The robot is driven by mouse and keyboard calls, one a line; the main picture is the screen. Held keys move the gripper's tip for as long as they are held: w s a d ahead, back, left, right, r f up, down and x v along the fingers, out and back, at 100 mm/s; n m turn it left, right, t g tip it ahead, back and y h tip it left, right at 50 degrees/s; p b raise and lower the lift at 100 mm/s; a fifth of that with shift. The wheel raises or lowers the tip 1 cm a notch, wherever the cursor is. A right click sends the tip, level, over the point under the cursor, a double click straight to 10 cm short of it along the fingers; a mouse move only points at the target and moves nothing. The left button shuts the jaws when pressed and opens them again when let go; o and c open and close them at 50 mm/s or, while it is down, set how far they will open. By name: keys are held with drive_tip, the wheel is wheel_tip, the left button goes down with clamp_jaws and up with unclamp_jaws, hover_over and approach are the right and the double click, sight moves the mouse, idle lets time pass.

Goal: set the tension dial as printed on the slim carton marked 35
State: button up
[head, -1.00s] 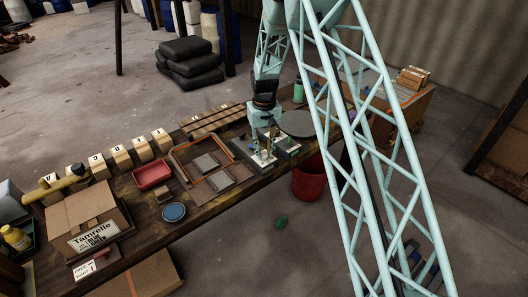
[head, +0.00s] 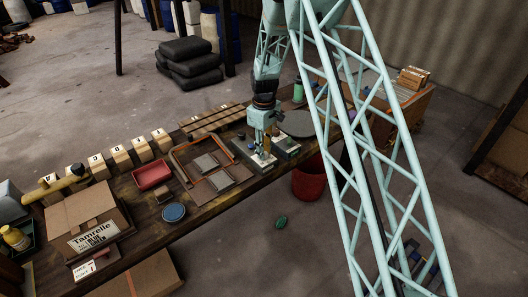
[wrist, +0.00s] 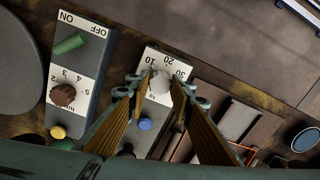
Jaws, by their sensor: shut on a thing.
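My gripper (wrist: 161,84) is shut on a pale grey dial (wrist: 160,81) in the wrist view, one finger on each side of it. The dial sits on a white plate printed 10, 20 and 30, on a grey control box with a blue button (wrist: 145,124). In the head view my gripper (head: 262,155) is down at the control boxes on the bench. The fingers partly hide the dial plate, and I cannot make out a pointer on the dial. I cannot pick out a carton marked 35; the small carton prints are unreadable.
Beside it stands a second box with a green ON/OFF switch (wrist: 69,44), a brown knob (wrist: 63,95) and a yellow button (wrist: 58,132). A round grey plate (head: 297,123), an orange-edged tray (head: 178,160), a red tray (head: 152,174) and a Tamrelle carton (head: 88,208) share the bench.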

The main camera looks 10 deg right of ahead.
idle(0.5)
drive_tip(key=o, duration=0.9)
drive_tip(key=shift+c, duration=0.2)
drive_tip(key=shift+r, duration=0.1)
wheel_tip(320, 180, up, 12)
idle(0.5)
